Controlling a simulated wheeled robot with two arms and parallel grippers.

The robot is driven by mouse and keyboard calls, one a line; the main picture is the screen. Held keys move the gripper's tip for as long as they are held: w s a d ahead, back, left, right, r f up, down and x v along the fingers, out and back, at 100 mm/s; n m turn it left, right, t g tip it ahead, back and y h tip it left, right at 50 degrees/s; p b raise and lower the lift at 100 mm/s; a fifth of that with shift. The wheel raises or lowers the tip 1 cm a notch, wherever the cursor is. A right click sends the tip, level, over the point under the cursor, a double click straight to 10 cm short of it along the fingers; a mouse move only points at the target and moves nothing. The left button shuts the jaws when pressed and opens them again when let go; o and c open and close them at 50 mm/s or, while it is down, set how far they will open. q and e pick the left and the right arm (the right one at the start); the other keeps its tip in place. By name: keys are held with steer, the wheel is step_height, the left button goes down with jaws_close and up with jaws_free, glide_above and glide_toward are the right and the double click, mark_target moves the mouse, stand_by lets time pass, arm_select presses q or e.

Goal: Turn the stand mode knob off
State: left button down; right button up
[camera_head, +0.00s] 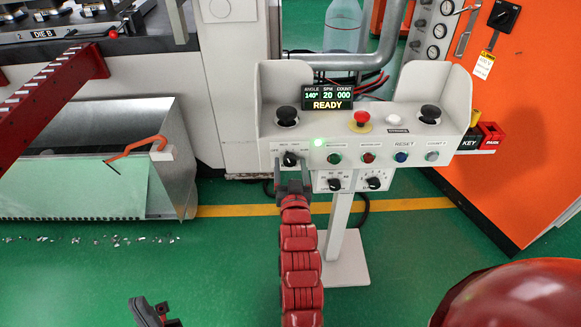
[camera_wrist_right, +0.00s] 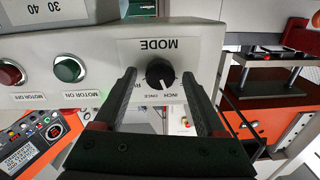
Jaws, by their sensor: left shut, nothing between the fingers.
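The mode knob (camera_head: 290,159) is a black dial at the left of the white control stand's front. The right wrist view shows the same knob (camera_wrist_right: 159,74) upside down under "MODE". Its white mark appears to point toward the "INCH" label. My right gripper (camera_head: 291,180) is just in front of the panel at the knob. Its fingers (camera_wrist_right: 162,80) are open, one on each side of the knob, with a visible gap to it. My left gripper (camera_head: 152,312) is shut and empty, low at the left, far from the stand.
The control stand (camera_head: 265,110) also carries palm buttons, a red emergency button (camera_head: 361,119), and a display reading "READY". A row of small buttons lies right of the knob, with two dials (camera_head: 374,183) below. An orange cabinet (camera_head: 520,130) stands to the right. Green floor is open at front left.

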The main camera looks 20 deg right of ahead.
jaws_close()
steer(key=shift+n, duration=0.3)
steer(key=n, duration=0.2)
steer(key=shift+r+n+p, duration=0.1)
steer(key=shift+n+p, duration=0.2)
steer(key=shift+p, duration=0.1)
steer(key=n, duration=0.4)
steer(key=shift+n, duration=0.4)
steer(key=shift+o, duration=0.8)
jaws_free()
